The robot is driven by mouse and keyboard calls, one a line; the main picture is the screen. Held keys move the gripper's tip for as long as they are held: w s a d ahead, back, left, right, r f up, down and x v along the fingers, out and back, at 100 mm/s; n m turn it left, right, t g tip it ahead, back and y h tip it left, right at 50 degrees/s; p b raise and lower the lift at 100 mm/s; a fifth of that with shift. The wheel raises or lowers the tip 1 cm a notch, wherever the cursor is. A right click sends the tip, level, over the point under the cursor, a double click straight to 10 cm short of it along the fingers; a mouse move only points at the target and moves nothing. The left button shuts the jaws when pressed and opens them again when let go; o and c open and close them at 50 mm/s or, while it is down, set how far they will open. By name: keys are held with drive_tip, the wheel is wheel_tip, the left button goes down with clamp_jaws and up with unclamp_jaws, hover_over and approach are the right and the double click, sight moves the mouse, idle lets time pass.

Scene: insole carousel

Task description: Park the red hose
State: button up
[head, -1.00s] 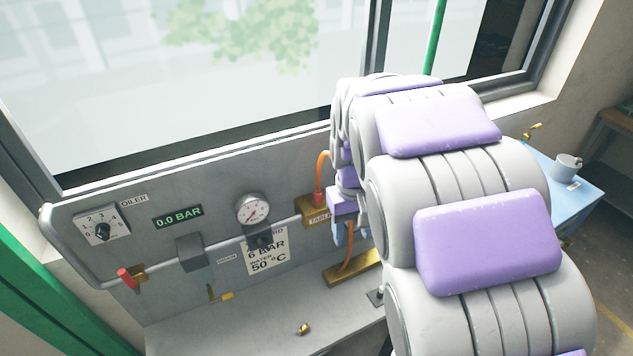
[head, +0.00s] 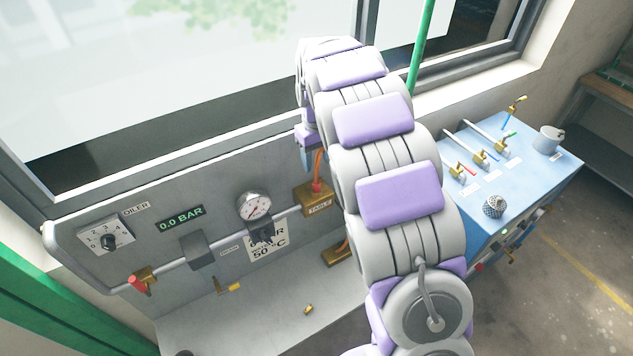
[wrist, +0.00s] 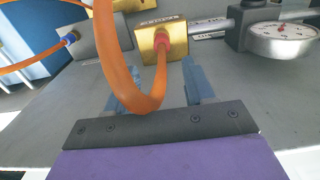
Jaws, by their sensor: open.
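The orange hose with a red collar (head: 316,188) is seated in the brass block labelled TABLE (head: 318,206). In the wrist view the hose (wrist: 118,75) curves from the red collar (wrist: 161,45) on the brass block (wrist: 178,40) and loops close in front of my gripper. My gripper (wrist: 160,88) is open, its two blue fingers apart and pointing toward the block. The hose loop crosses near the left finger; I cannot tell whether it lies between the fingers. In the head view my gripper (head: 306,158) shows small, above the block, partly hidden by my arm.
A second orange hose with a blue collar (wrist: 68,40) joins a grey block at the left of the wrist view. A gauge (head: 254,206) and a red-handled valve (head: 138,282) are on the panel pipe. A blue cabinet (head: 545,185) with several fittings stands right.

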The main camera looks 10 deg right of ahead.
sight(316, 182)
drive_tip(key=shift+a+f, duration=0.1)
drive_tip(key=shift+a, duration=0.1)
drive_tip(key=shift+f, duration=0.45)
drive_tip(key=shift+f+b, duration=1.25)
drive_tip(key=shift+f, duration=2.7)
drive_tip(key=shift+c, duration=0.3)
clamp_jaws()
drive_tip(key=shift+r, duration=0.15)
drive_tip(key=shift+r+p, duration=0.65)
drive_tip(key=shift+r, duration=2.2)
